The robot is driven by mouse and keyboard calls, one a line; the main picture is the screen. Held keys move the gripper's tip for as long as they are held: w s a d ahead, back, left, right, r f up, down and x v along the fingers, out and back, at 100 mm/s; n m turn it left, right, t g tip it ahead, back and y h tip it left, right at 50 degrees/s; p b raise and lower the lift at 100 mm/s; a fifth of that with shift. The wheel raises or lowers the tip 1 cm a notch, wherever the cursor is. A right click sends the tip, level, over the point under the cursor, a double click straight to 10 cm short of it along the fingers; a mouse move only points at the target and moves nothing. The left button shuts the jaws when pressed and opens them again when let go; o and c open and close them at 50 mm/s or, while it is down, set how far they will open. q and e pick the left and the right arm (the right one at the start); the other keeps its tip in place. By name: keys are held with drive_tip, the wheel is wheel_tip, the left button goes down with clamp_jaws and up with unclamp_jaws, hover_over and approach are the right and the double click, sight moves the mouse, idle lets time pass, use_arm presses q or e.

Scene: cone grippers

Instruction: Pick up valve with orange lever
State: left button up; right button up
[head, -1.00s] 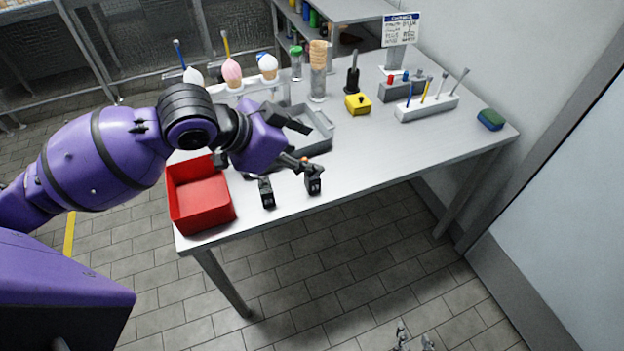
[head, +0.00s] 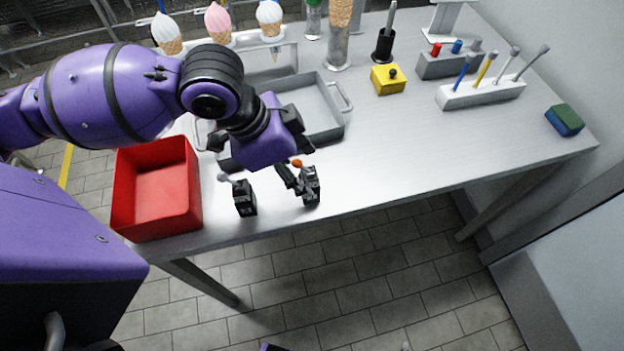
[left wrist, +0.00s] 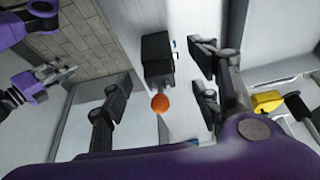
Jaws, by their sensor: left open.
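The valve with the orange lever (head: 311,187) stands near the table's front edge, a small black block with an orange knob at its lever's end. In the left wrist view its black body (left wrist: 158,52) and the orange knob lie ahead, between my open fingers. My left gripper (head: 288,165) is open and empty, above and just behind the valve; it also shows in the left wrist view (left wrist: 162,85). I cannot tell whether a finger touches the valve. My right gripper (left wrist: 52,77) shows small at the left of the left wrist view, away from the valve; its jaws are unclear.
A similar black valve with a grey knob (head: 245,198) stands just left. A red bin (head: 158,225) is at the table's front left. A grey tray (head: 335,128) lies behind my gripper. A yellow box (head: 388,80) and white rack (head: 480,95) stand farther back.

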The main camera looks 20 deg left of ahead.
sight(310, 185)
use_arm(q)
drive_tip(key=x, duration=0.4)
drive_tip(key=shift+w+d+f, duration=0.1)
drive_tip(key=shift+d+f, duration=0.15)
drive_tip(key=shift+d, duration=0.05)
drive_tip(key=shift+f, duration=0.2)
drive_tip(key=c, duration=1.3)
drive_tip(key=shift+r, duration=0.2)
drive_tip(key=shift+c, duration=0.2)
